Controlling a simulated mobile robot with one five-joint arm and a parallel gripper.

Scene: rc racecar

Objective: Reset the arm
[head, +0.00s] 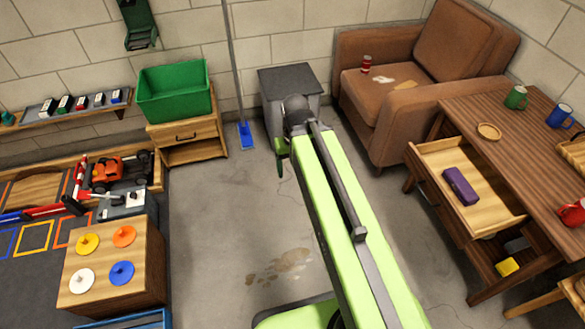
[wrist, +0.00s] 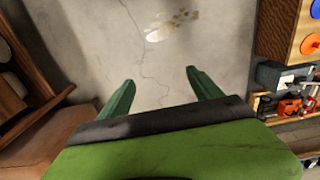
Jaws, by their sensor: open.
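My gripper shows in the wrist view (wrist: 157,90), with its two green fingers spread apart and nothing between them. It is over bare concrete floor (wrist: 140,65). In the head view my light green arm reaches forward and up the middle of the picture, towards the grey box by the back wall. There the gripper (head: 281,165) is mostly hidden behind the arm's dark end joint, and only a little dark green shows below it.
A brown armchair (head: 385,125) and a wooden table (head: 540,150) with an open drawer (head: 490,220) stand right. A grey box (head: 290,80), a green bin (head: 175,92) on a cabinet (head: 190,140), and a wooden block with coloured discs (head: 110,285) stand left or back. The middle floor is clear.

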